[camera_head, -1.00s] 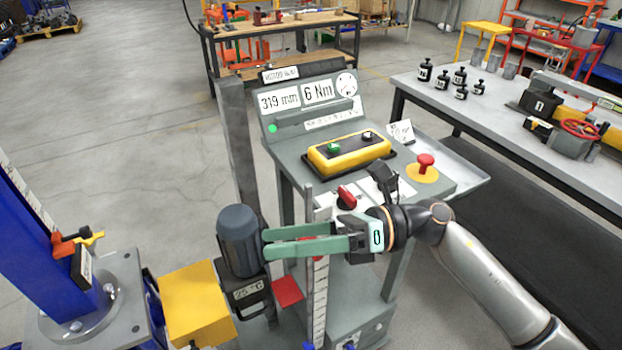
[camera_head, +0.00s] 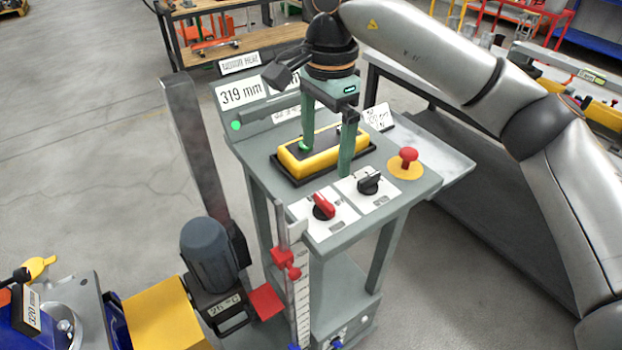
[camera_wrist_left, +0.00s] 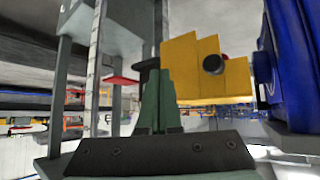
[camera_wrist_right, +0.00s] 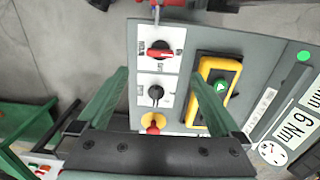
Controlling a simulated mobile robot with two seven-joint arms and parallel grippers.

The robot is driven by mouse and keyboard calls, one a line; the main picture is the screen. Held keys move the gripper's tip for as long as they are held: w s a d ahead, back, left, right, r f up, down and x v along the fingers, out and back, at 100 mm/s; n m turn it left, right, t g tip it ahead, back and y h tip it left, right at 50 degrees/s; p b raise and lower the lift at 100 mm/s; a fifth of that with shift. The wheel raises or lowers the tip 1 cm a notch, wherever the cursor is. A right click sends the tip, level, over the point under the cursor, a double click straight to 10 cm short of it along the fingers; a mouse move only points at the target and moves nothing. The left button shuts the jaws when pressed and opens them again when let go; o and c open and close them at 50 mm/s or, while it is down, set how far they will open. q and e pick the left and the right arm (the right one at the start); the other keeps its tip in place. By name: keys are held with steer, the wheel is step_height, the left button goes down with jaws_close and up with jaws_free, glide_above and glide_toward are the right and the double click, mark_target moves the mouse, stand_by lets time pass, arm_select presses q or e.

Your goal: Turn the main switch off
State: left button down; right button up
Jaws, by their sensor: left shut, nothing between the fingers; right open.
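The console (camera_head: 262,160) carries a red rotary switch (camera_head: 323,207) on a white plate, which looks like the main switch. In the right wrist view this red switch (camera_wrist_right: 160,52) has its handle lying roughly crosswise; its labels are too small to read. A black rotary switch (camera_head: 368,181) sits beside it. My right gripper (camera_head: 326,160) is open and empty, pointing down over the console, behind the two switches in the head view. My left gripper (camera_wrist_left: 158,75) is shut and empty; it shows only in the left wrist view.
A yellow push-button box (camera_head: 292,168) with a green button lies on the console under my right fingers. A red mushroom button (camera_head: 409,155) on a yellow base stands at the right. A grey motor (camera_head: 209,250) and a yellow block (camera_head: 160,315) are at lower left.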

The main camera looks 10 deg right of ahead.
mark_target(325, 201)
step_height(325, 201, down, 10)
steer(key=shift+d+f+p, duration=0.15)
steer(key=shift+f+p, duration=0.1)
steer(key=shift+p, duration=0.55)
arm_select(q)
steer(key=shift+s+r, duration=0.2)
steer(key=shift+r, duration=0.6)
arm_select(e)
steer(key=shift+f, duration=0.75)
steer(key=shift+c, duration=0.2)
steer(key=c, duration=1.3)
arm_select(q)
steer(key=shift+w, duration=0.1)
arm_select(e)
steer(key=shift+c, duration=0.2)
